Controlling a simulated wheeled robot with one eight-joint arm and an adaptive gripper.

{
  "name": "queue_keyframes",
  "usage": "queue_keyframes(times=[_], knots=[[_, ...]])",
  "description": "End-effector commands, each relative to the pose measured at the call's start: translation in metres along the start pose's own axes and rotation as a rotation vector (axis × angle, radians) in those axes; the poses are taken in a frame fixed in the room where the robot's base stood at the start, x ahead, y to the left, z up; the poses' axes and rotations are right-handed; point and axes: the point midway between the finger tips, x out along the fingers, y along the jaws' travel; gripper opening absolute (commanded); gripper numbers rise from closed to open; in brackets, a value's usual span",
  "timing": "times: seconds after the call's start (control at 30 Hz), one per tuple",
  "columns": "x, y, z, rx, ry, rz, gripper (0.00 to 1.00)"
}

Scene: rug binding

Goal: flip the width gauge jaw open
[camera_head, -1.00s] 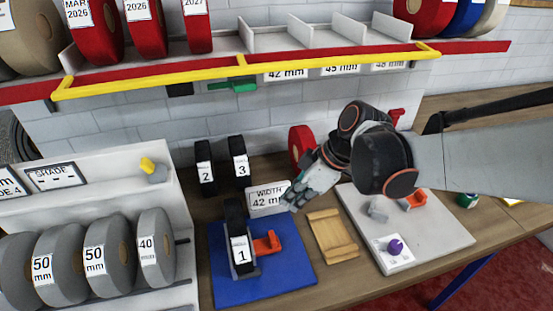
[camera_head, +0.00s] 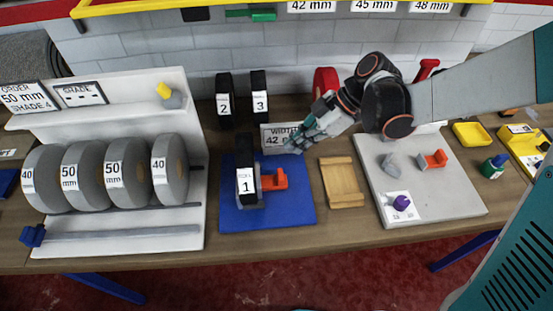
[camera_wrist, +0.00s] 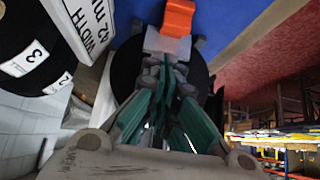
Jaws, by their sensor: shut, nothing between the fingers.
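An orange piece (camera_head: 274,180), which looks like the width gauge jaw, stands on the blue mat (camera_head: 297,212) beside the black roll labelled 1 (camera_head: 246,181). It also shows at the top of the wrist view (camera_wrist: 178,17), with a pale block at its base. I cannot tell how far it is folded. My gripper (camera_head: 297,145) is shut and empty, just behind and right of the orange piece and apart from it, covering part of the "WIDTH 42" sign (camera_head: 270,137). In the wrist view my shut gripper (camera_wrist: 166,62) points toward the pale block and the dark roll.
Rolls 2 (camera_head: 224,103) and 3 (camera_head: 260,95) stand behind the mat. A wooden block (camera_head: 341,183) lies right of it. Further right, a grey board (camera_head: 450,193) carries another orange piece (camera_head: 433,160) and a purple knob (camera_head: 401,203). A rack of grey rolls (camera_head: 127,170) stands left.

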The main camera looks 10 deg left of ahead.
Motion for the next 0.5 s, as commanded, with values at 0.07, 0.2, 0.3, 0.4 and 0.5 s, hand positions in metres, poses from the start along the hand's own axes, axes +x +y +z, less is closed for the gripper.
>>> queue_keyframes(times=[0.07, 0.2, 0.3, 0.4, 0.5], knots=[[0.005, 0.000, 0.000, -0.001, 0.000, 0.000, 0.00], [0.024, -0.001, 0.001, -0.001, 0.000, -0.002, 0.00], [0.042, 0.000, 0.002, -0.002, 0.000, -0.001, 0.00], [0.060, 0.000, 0.001, -0.001, 0.000, -0.002, 0.00], [0.076, 0.000, 0.001, -0.001, 0.000, -0.001, 0.00]])
